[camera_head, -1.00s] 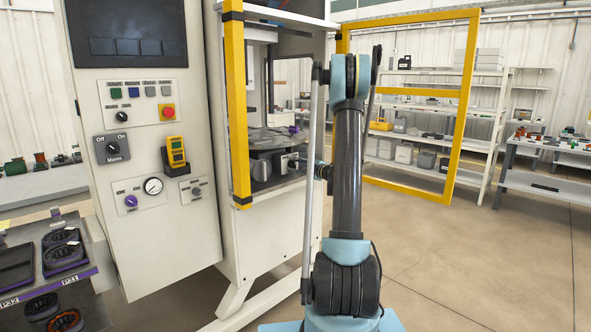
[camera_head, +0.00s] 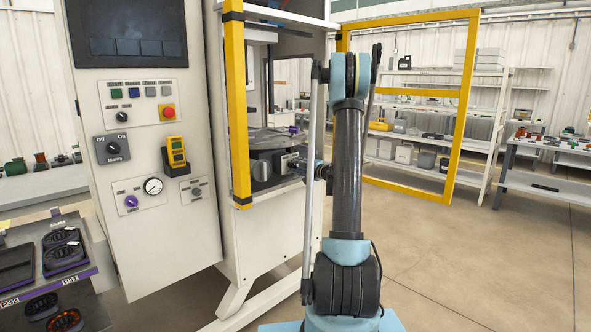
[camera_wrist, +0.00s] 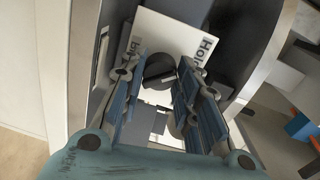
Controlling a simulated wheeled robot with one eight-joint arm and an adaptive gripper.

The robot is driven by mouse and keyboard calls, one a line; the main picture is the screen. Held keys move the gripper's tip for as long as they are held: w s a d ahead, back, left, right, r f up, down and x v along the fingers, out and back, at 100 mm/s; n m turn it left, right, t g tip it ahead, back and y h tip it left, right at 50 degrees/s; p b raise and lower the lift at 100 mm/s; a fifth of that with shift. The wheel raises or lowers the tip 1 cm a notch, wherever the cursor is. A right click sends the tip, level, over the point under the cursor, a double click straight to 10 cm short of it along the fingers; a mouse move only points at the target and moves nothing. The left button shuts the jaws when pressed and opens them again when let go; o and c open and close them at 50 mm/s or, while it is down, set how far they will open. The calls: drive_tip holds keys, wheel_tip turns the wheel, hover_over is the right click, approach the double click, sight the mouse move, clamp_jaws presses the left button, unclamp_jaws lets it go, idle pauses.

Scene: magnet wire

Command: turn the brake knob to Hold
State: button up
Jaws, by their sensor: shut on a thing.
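The brake knob (camera_wrist: 159,70) is a dark round knob with a raised bar, on a white plate (camera_wrist: 170,35) in the wrist view. The word "Hold" is printed on the plate to the right of the knob; another label on the left is partly covered. My gripper (camera_wrist: 158,72) has one blue-padded finger on each side of the knob and is shut on it. I cannot clearly tell where the knob points. In the head view my arm hides most of the gripper, beside the dark unit (camera_head: 264,168) in the machine opening.
The cabinet (camera_head: 160,240) with switches, a gauge and a purple knob (camera_head: 131,201) stands left of the arm. A yellow post (camera_head: 237,110) edges the machine opening. A yellow frame (camera_head: 462,110) and shelves stand behind. The floor at right is clear.

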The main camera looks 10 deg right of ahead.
drive_tip(key=shift+s+a+f, duration=0.1)
drive_tip(key=shift+s+a, duration=0.05)
drive_tip(key=shift+a, duration=0.05)
drive_tip(key=o, duration=0.8)
drive_tip(key=shift+o, duration=1.3)
drive_tip(key=shift+d, duration=0.15)
drive_tip(key=v, duration=1.1)
drive_tip(key=shift+s+d, duration=0.25)
